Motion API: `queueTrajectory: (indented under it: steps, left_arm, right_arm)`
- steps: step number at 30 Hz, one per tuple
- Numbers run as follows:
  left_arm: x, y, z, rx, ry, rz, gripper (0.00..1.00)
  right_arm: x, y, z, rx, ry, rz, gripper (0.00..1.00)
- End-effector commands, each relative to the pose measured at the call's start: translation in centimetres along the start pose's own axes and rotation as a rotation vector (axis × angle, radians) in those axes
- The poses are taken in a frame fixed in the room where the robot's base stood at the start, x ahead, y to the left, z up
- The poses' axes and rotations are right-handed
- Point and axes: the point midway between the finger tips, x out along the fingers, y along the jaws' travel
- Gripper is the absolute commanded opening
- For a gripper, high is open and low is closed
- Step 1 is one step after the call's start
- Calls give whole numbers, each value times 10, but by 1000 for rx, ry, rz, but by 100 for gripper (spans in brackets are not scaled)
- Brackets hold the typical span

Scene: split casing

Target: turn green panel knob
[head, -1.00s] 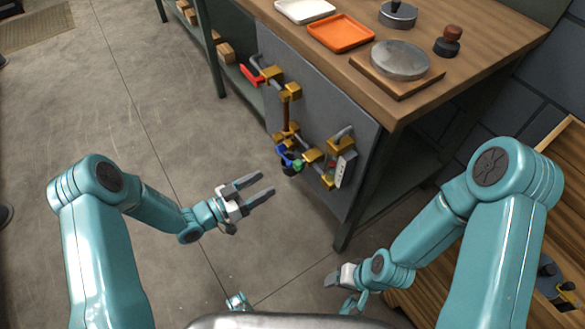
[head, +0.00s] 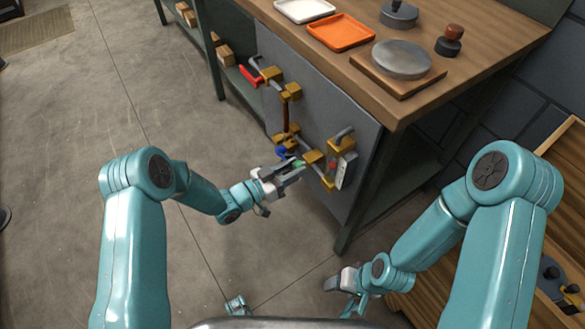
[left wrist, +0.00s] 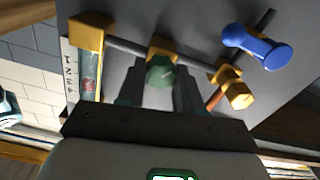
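The green knob (left wrist: 160,71) sits on a brass fitting of the grey panel, on a pipe line. In the left wrist view it lies between the two fingers of my left gripper (left wrist: 160,85), which look open with one finger on each side. Whether they touch it is hard to tell. In the head view my left gripper (head: 295,170) is at the lower part of the panel (head: 318,105) and mostly covers the green knob (head: 299,163). My right gripper (head: 346,281) hangs low, away from the panel; its fingers are too small to read.
A blue handle (left wrist: 258,47) is close beside the green knob; a red handle (head: 250,76) is higher on the panel. A gauge (left wrist: 88,75) stands on the other side. The wooden bench top (head: 440,15) overhangs the panel. The floor at left is clear.

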Motion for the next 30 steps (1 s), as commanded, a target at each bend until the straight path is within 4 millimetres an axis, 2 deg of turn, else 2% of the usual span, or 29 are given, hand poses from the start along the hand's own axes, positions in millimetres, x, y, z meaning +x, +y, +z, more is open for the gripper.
queueTrajectory:
  steps: [1, 2, 7, 12, 17, 27, 28, 30]
  left_arm:
    - [0, 0, 0, 0, 0, 1, 12]
    - [0, 0, 0, 0, 0, 1, 5]
    - [0, 0, 2, -28, 0, 1, 5]
    - [0, -1, 3, -207, 1, 1, 5]
    - [-1, -1, 1, -340, 0, 1, 5]
    - [-1, 0, 0, -365, -1, 1, 5]
    - [-1, 0, 0, -365, -1, 0, 45]
    - [-1, 0, 0, -365, -1, 0, 61]
  right_arm:
    - [0, 0, 0, 0, 0, 0, 61]
    - [0, 0, 0, 0, 0, 0, 61]
    - [4, 1, 0, 0, 0, 0, 61]
    - [16, 6, 0, 0, 0, 0, 61]
    - [20, 7, 0, 0, 0, 0, 61]
    - [19, 7, 0, 0, 0, 0, 61]
    - [19, 7, 0, 0, 0, 0, 61]
    - [19, 7, 0, 0, 0, 0, 61]
